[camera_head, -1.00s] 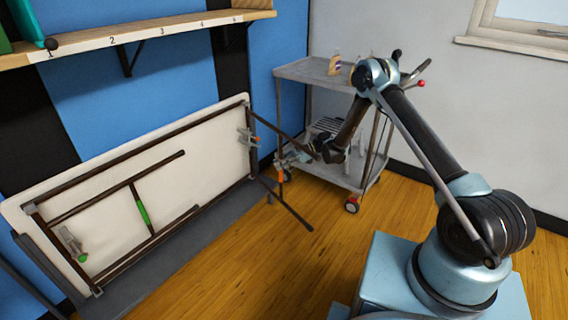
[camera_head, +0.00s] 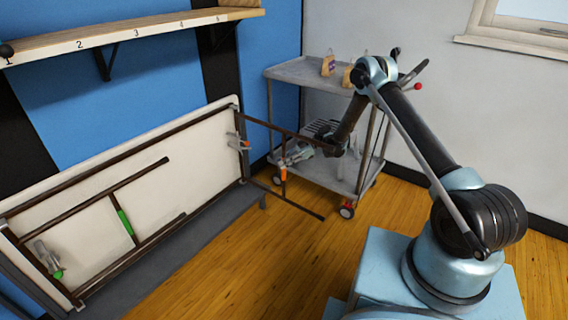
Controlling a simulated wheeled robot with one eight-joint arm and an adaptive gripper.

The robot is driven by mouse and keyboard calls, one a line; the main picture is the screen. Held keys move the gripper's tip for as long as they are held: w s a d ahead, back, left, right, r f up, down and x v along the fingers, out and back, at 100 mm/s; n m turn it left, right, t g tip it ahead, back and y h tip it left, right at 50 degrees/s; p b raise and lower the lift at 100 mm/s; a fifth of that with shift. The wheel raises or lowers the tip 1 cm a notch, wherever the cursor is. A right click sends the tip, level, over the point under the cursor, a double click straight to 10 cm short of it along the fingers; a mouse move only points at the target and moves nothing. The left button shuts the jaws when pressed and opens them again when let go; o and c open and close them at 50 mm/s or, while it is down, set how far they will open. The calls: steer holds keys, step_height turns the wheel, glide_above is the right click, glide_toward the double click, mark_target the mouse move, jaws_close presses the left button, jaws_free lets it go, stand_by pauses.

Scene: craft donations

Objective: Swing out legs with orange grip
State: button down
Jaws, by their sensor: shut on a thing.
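A folding table (camera_head: 215,135) stands on its long edge against the blue wall, its pale underside facing me. At its right end, the dark leg frame with the orange grip (camera_head: 283,174) sticks out from the underside into the room. My gripper (camera_head: 286,162) is shut on the orange grip, on the crossbar between the legs; the fingers hide part of it. The other leg frame, with a green grip (camera_head: 125,222), lies folded flat against the underside at left. A metal bracket with an orange tab (camera_head: 238,142) sits near the right hinge.
A wooden shelf (camera_head: 130,32) with numbers hangs above the table. The wooden floor (camera_head: 260,260) in front is clear.

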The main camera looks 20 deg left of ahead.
steer(key=shift+w+d, duration=0.1)
steer(key=shift+w, duration=0.1)
steer(key=c, duration=1.5)
jaws_free()
steer(key=shift+w+d, duration=0.1)
steer(key=shift+c, duration=0.2)
steer(key=v, duration=1.2)
steer(key=shift+f, duration=0.1)
